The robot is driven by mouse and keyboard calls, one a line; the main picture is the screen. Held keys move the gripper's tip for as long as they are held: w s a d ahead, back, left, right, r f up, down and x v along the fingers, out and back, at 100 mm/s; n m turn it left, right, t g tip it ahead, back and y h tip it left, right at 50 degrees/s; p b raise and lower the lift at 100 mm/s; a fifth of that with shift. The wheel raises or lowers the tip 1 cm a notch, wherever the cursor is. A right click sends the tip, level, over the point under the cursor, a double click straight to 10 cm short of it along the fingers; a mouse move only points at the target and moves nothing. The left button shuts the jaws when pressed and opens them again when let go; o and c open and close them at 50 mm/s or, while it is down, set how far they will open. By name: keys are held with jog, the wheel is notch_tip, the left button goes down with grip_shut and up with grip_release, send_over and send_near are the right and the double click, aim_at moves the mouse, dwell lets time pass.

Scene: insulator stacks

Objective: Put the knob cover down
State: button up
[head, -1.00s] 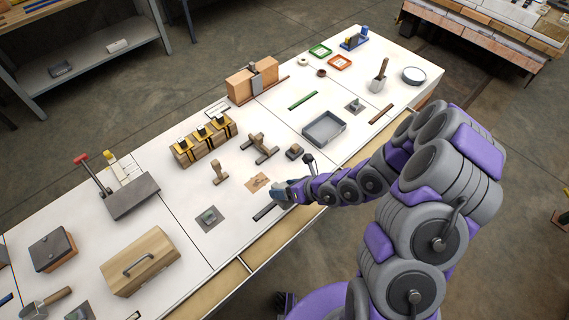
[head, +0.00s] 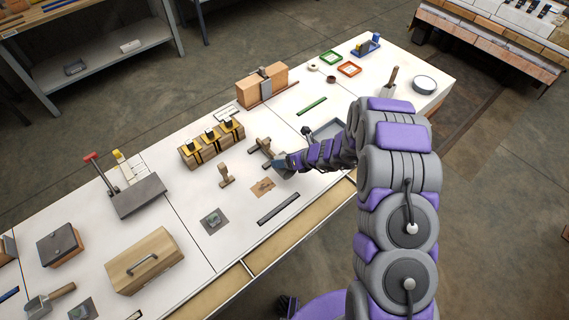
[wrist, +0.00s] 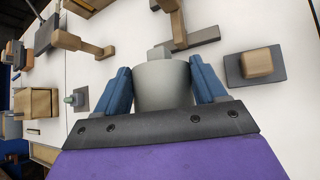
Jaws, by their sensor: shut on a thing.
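My gripper (wrist: 163,92) is shut on a light grey cylinder, taken as the knob cover (wrist: 163,84), between its two blue fingers in the wrist view. A small grey block shows just beyond the cylinder's top edge. In the head view my gripper (head: 281,166) is over the white table (head: 240,228), beside a wooden T-shaped piece (head: 264,147). The cover is hard to make out there, and I cannot tell whether it touches the table. A small grey knob (wrist: 75,98) stands to the left in the wrist view.
A wooden peg (head: 226,176), a brown plate (head: 262,187) and a dark strip (head: 278,208) lie near my gripper. A yellow-black block row (head: 211,142) stands behind. A tan block on a grey base (wrist: 256,64) is at right in the wrist view. Bare table lies between these.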

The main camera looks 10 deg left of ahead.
jog(key=shift+w+a, duration=0.25)
jog(key=shift+w, duration=0.05)
jog(key=shift+w+a+f, duration=0.1)
jog(key=shift+w+f, duration=0.05)
jog(key=shift+f, duration=0.1)
notch_tip(320, 180, down, 3)
jog(key=shift+a+f+b, duration=0.15)
jog(key=shift+f+b, duration=0.05)
jog(key=shift+b, duration=0.5)
jog(key=shift+r, duration=0.15)
jog(key=o, duration=1.2)
jog(key=shift+c, duration=0.2)
jog(key=p+v, duration=0.2)
jog(key=v, duration=1)
